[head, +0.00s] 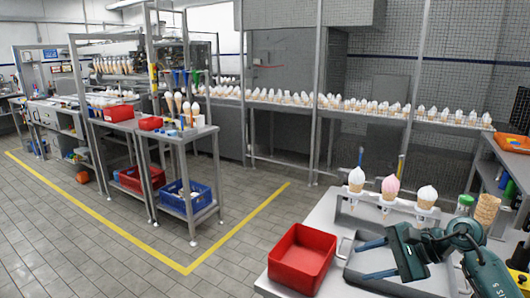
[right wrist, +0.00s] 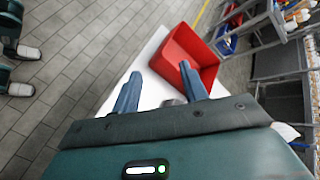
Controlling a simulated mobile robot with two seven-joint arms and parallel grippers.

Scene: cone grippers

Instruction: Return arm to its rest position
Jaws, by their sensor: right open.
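My right gripper (head: 361,260) is open, its two blue fingers apart and pointing left over the grey tray (head: 352,282) in the head view. Nothing shows between the fingers. In the right wrist view the gripper (right wrist: 160,82) also shows empty, with the white table and red bin beyond the fingers. My right arm (head: 470,238) comes in from the right edge, low over the table. My left gripper is not seen in the head view.
A red bin (head: 301,258) stands left of the gripper. Behind it, a holder (head: 372,206) carries white (head: 356,177), pink (head: 390,185) and white (head: 427,194) cones. A green-capped jar (head: 465,202) and an empty cone (head: 486,209) stand close to the arm.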

